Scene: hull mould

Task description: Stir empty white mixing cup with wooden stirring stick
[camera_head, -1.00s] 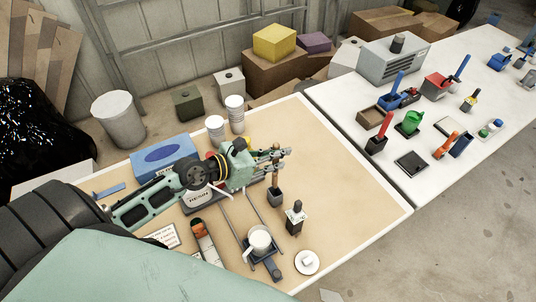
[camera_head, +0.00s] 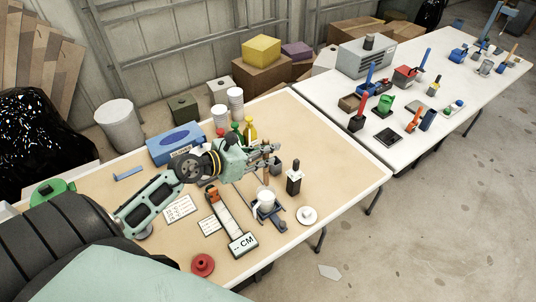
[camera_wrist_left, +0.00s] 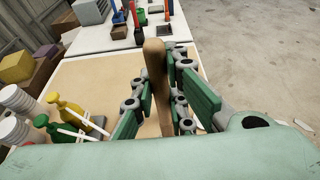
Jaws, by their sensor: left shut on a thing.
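My left gripper (camera_head: 268,152) is shut on the wooden stirring stick (camera_head: 265,158), which stands about upright. In the left wrist view the stick (camera_wrist_left: 156,75) runs between the green-padded fingers, its lower part hidden. The white mixing cup (camera_head: 264,201) stands on a dark small tray with rails near the front of the table, just below the stick in the head view. I cannot tell whether the stick's lower end is in the cup. A dark grey holder (camera_head: 277,167) stands right of the stick. My right gripper is not in view.
Green and yellow bottles (camera_head: 249,129) are behind my gripper. The table's right part (camera_head: 340,165) is clear.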

